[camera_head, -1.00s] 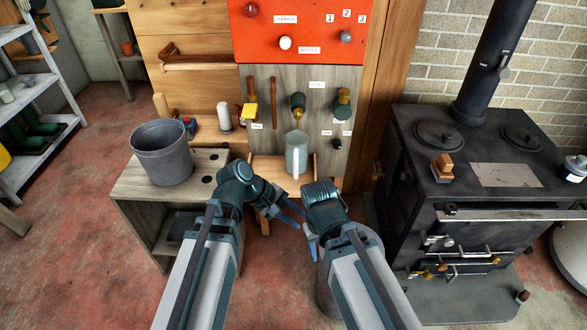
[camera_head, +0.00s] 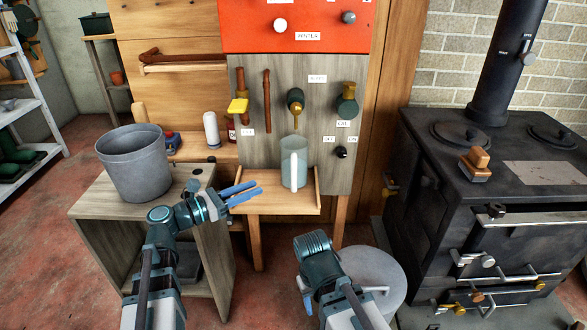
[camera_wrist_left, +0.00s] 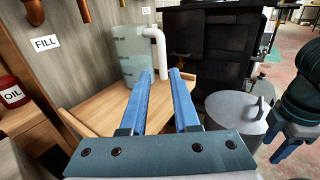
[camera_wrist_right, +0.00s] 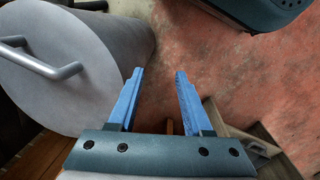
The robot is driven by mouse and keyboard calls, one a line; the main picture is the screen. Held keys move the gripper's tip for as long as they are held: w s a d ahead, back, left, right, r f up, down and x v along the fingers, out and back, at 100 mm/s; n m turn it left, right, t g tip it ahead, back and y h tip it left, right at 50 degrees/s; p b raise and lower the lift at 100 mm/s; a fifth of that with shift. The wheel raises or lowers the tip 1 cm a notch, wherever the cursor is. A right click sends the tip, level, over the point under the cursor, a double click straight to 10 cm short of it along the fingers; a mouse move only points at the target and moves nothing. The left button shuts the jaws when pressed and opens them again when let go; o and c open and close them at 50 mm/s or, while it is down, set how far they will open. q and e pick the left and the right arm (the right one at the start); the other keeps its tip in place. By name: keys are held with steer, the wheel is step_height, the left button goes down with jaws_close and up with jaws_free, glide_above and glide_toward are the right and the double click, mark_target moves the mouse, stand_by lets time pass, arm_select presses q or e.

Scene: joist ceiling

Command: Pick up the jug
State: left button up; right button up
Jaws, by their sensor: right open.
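The jug (camera_head: 301,165), a pale translucent cylinder with a white handle, stands upright on a small wooden shelf (camera_head: 262,204) under a brass tap. My left gripper (camera_head: 246,192) is open and empty, just left of the jug and in front of it, with its blue fingers toward it. In the left wrist view the jug (camera_wrist_left: 131,56) is beyond the fingertips (camera_wrist_left: 160,74), its handle on the right side; nothing lies between the fingers. My right gripper (camera_wrist_right: 158,73) is open and empty, low in front, pointing down near a grey lidded bin; the jug is not in its view.
A grey bucket (camera_head: 136,170) stands on a wooden cabinet (camera_head: 92,205) at left. The grey bin (camera_head: 372,272) stands on the floor right of the shelf. A black stove (camera_head: 450,210) fills the right. A labelled panel (camera_head: 320,110) with taps backs the shelf.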

mark_target(294, 191)
arm_select(q)
steer(key=x, duration=0.8)
steer(key=shift+w+d, duration=0.15)
steer(key=shift+d, duration=0.1)
steer(key=x, duration=0.5)
steer(key=shift+d+f+b, duration=0.2)
steer(key=shift+f+b, duration=0.1)
steer(key=shift+c, duration=0.2)
jaws_close()
stand_by(0.7)
